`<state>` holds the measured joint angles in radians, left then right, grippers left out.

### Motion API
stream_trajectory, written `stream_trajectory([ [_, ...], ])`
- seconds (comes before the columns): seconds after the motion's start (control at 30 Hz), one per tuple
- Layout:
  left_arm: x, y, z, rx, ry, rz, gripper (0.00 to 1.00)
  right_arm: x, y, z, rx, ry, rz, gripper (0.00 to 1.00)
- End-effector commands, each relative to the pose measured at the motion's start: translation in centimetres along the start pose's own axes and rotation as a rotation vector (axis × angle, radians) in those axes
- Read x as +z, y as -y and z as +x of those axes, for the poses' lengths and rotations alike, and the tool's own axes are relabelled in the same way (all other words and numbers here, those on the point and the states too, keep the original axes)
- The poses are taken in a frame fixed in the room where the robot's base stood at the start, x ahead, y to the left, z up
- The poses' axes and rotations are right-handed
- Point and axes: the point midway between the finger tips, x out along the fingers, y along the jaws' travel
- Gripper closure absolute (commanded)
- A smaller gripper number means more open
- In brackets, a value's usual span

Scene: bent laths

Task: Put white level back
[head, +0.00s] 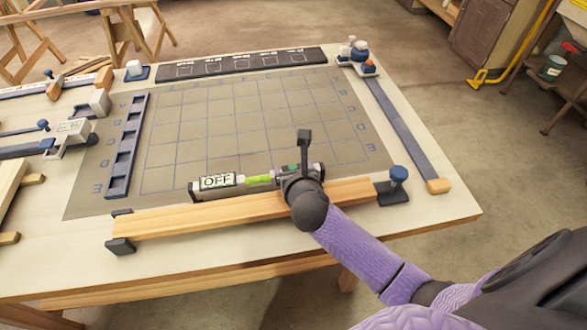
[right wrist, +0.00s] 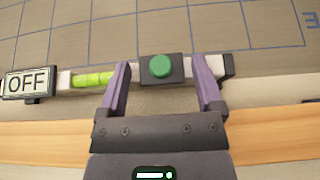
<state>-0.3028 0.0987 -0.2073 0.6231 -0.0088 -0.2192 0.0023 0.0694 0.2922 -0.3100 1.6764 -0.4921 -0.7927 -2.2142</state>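The white level (head: 241,181) lies along the front edge of the grey gridded mat, just behind a wooden lath. It has a display reading OFF (right wrist: 28,82), a bright green vial (right wrist: 93,79) and a dark block with a round green button (right wrist: 160,67). My right gripper (head: 300,172) is over the level's right part. In the right wrist view, its two purple fingers (right wrist: 160,78) stand apart on either side of the button block, with gaps showing. I cannot tell whether the fingers touch the level's body. My left gripper is not in view.
The wooden lath (head: 205,215) runs along the front, with a blue-knobbed clamp (head: 397,185) at its right end. A dark slotted rack (head: 126,146) stands left on the mat. A dark labelled strip (head: 240,63) lies at the back. The gridded mat's middle (head: 240,125) is clear.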

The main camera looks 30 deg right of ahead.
Motion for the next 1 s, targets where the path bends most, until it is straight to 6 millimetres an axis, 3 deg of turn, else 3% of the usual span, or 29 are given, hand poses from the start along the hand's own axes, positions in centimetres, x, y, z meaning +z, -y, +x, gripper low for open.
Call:
stream_trajectory([
  [0.37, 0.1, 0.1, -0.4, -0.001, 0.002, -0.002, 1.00, 0.3, 0.0, -0.7, 0.001, 0.000, 0.000, 0.00],
  [0.73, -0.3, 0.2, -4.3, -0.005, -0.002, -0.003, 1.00, 0.6, 0.0, -9.9, 0.001, 0.000, 0.001, 0.00],
  [0.83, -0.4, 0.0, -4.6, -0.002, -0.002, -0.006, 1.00, 0.4, 0.0, -11.4, 0.001, 0.000, 0.001, 0.00],
  [1.0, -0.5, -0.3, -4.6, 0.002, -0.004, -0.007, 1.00, 0.2, 0.0, -12.2, -0.001, 0.001, 0.001, 0.00],
])
